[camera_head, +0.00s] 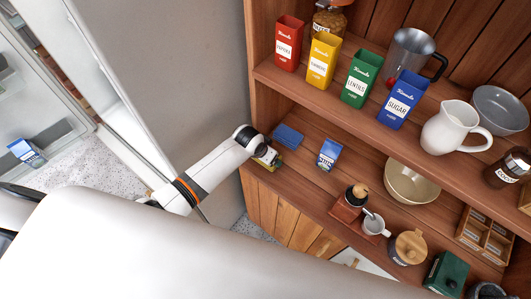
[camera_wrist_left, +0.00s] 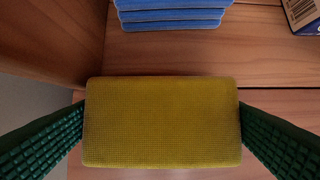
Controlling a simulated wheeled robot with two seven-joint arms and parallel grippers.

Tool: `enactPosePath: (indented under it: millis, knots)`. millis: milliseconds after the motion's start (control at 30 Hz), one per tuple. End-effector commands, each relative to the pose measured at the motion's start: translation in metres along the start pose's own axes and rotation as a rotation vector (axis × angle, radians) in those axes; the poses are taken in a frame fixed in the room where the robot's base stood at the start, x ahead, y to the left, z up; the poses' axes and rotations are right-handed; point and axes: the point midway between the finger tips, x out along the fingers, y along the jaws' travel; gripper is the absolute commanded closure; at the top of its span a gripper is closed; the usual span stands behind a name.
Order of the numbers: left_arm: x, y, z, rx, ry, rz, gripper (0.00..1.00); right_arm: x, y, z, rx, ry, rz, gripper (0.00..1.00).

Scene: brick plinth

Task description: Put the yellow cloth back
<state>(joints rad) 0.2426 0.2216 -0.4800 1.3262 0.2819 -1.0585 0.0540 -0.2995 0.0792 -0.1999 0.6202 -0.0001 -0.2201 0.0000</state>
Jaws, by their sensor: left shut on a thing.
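The yellow cloth (camera_wrist_left: 162,122) is a flat folded rectangle in the left wrist view. My left gripper (camera_wrist_left: 162,135) is shut on it, with a dark green finger pad at each short side. In the head view my left gripper (camera_head: 267,157) is at the left end of the lower wooden shelf, and the cloth is mostly hidden there. A stack of folded blue cloths (camera_head: 288,137) lies on the shelf just behind the gripper; it also shows in the left wrist view (camera_wrist_left: 172,15), apart from the yellow cloth. My right gripper is not in view.
A blue and white box (camera_head: 328,154) stands right of the blue cloths. A wooden side wall (camera_wrist_left: 60,45) is close on the left. Tins and a white jug (camera_head: 455,127) stand on the upper shelf. Bare shelf lies between the box and the beige bowl (camera_head: 411,187).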

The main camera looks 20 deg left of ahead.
Motion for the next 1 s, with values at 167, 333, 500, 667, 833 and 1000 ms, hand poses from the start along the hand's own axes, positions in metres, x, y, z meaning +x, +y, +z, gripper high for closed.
enactPosePath:
  millis: [167,333,500,667,833,1000]
  knots:
    - [0.000,0.000,0.000,0.000,-0.001,-0.001,0.31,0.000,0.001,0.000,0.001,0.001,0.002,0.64]
    - [0.003,-0.001,-0.001,0.000,0.000,-0.001,0.12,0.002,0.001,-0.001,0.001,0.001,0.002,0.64]
    - [0.002,-0.001,-0.001,0.000,0.000,-0.001,0.00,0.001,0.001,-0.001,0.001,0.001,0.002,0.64]
    - [0.000,0.000,0.000,0.000,-0.001,-0.001,0.00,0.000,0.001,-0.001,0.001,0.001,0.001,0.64]
    - [-0.015,0.000,0.001,0.000,-0.003,-0.001,0.00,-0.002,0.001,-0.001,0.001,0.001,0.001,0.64]
    - [-0.046,0.000,0.001,0.001,-0.004,-0.001,0.00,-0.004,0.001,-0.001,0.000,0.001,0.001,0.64]
